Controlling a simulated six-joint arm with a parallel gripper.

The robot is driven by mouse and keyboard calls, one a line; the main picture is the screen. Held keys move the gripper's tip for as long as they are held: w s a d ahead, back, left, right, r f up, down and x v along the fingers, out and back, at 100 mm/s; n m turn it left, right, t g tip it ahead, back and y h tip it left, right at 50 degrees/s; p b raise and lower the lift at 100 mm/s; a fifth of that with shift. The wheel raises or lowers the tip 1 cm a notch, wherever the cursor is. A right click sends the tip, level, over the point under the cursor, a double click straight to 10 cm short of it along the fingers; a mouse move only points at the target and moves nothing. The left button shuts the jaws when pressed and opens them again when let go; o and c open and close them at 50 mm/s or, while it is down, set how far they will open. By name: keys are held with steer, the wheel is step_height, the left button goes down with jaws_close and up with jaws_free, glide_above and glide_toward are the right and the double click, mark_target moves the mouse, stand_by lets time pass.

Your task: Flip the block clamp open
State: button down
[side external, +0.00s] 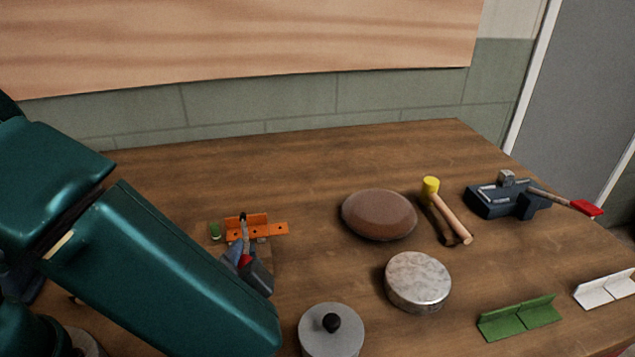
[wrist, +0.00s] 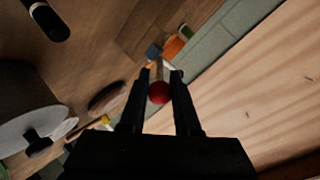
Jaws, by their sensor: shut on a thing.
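The block clamp shows in the side view as an orange angled bracket (side external: 277,229) with a thin lever in front of it and a red handle end (side external: 244,261). My gripper (side external: 246,262) is at that handle, partly hidden behind my arm. In the wrist view the two dark fingers of my gripper (wrist: 161,76) are closed around the lever, with its red ball end (wrist: 158,93) between them. The orange bracket (wrist: 173,47) and a blue-grey block (wrist: 153,50) lie just beyond the fingertips. The clamp's base is mostly hidden.
A small green piece (side external: 214,231) stands left of the bracket. To the right are a brown oval pad (side external: 379,214), a yellow-headed mallet (side external: 450,214), a vise (side external: 497,199), a round tin (side external: 418,281), a knobbed grey disc (side external: 331,338), and green (side external: 520,317) and white (side external: 606,289) angle pieces.

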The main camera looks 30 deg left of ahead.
steer(key=shift+f, duration=0.1)
steer(key=c, duration=0.6)
jaws_free()
steer(key=shift+r, duration=0.5)
steer(key=a+r, duration=0.3)
steer(key=a, duration=0.1)
steer(key=a+r, duration=0.3)
steer(key=s+a+r, duration=0.1)
steer(key=a+r, duration=0.3)
steer(key=shift+a, duration=0.35)
